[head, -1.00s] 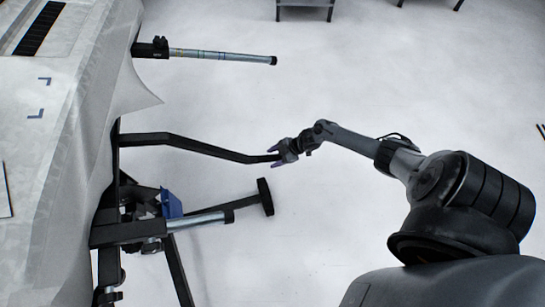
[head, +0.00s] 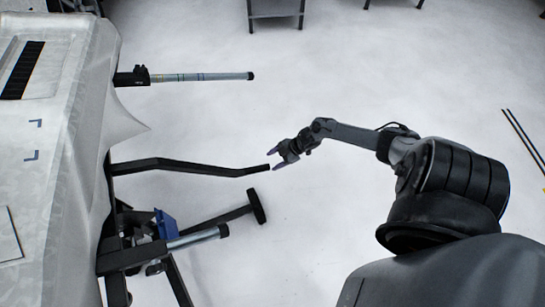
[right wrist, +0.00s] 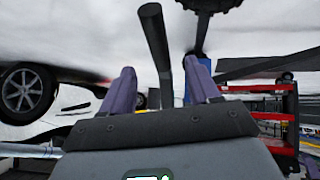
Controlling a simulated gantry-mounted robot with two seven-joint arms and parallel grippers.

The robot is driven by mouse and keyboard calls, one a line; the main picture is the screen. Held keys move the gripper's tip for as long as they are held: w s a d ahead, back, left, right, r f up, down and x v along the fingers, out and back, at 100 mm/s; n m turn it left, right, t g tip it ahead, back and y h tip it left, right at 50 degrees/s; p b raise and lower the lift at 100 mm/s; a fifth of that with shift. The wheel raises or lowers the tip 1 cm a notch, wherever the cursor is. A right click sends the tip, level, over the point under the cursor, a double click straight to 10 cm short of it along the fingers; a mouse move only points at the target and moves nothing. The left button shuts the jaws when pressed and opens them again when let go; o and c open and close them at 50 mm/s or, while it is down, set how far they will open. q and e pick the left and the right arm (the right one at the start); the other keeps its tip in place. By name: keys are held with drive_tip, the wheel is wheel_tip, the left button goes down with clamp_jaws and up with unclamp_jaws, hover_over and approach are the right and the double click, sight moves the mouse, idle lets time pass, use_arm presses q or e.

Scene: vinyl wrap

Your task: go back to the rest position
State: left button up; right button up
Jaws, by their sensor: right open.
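My right gripper (head: 275,159) is open, with its two purple fingertips apart. In the head view it is just off the free end of a long bent black bar (head: 190,168), with nothing seen held in it. In the right wrist view, the purple fingers (right wrist: 162,88) stand apart and a black bar (right wrist: 156,45) shows beyond and between them. Whether a finger touches the bar is not clear. My right arm stretches left over the pale floor. My left gripper is not in view.
A frame under a pale sheet-covered table (head: 85,110) fills the left. A grey tube (head: 205,77), another tube (head: 198,236) and a black padded foot (head: 257,206) stick out right from it.

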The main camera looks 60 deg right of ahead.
drive_tip(key=a+r+m+h+p, duration=0.2)
drive_tip(key=a+r+h+p, duration=0.1)
drive_tip(key=a+r+p, duration=1.45)
drive_tip(key=s+a+r+m+g+h+p, duration=0.1)
drive_tip(key=s+a+r+m+p, duration=0.15)
drive_tip(key=r, duration=0.65)
drive_tip(key=s+a+r+m+g+p, duration=0.1)
drive_tip(key=s+a+r, duration=0.25)
drive_tip(key=r, duration=0.65)
drive_tip(key=s+a+r+m+g+h+p, duration=0.15)
drive_tip(key=s+r, duration=0.25)
drive_tip(key=r, duration=0.5)
wheel_tip(320, 180, up, 38)
drive_tip(key=m+p, duration=0.1)
drive_tip(key=p, duration=3.7)
drive_tip(key=shift+s+a+r+y, duration=0.2)
drive_tip(key=shift+s+y, duration=0.05)
drive_tip(key=shift+y, duration=0.1)
